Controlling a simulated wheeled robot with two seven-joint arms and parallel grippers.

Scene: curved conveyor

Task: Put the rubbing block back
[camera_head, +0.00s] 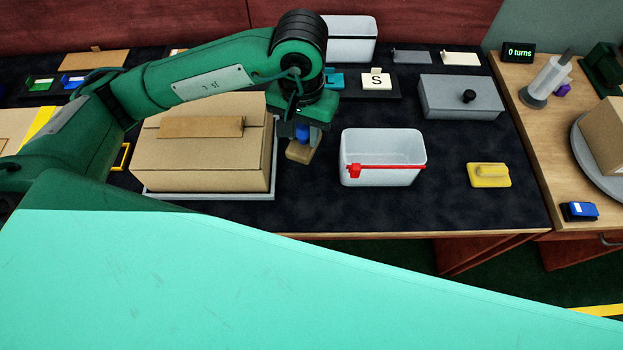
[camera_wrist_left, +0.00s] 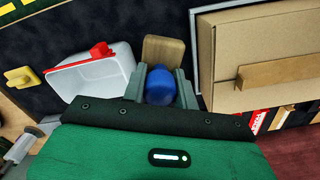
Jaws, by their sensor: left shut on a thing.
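My left gripper (camera_head: 303,130) reaches down between the cardboard box and the white bin. It is shut on the blue knob (camera_wrist_left: 160,86) of a wooden block (camera_head: 299,152), which I take to be the rubbing block. The block hangs below the fingers in the head view. In the left wrist view, the gripper (camera_wrist_left: 162,88) has one finger on each side of the knob, with the pale wood (camera_wrist_left: 162,50) beyond it. I cannot tell whether the block touches the dark table mat (camera_head: 330,205). My right gripper is not in view.
The cardboard box (camera_head: 200,165) on a grey tray (camera_head: 210,196) is close on the left. The white bin (camera_head: 380,145) with a red bar is close on the right. A yellow handled block (camera_head: 489,175) and a grey lidded box (camera_head: 460,97) are farther right. Clear mat lies between them.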

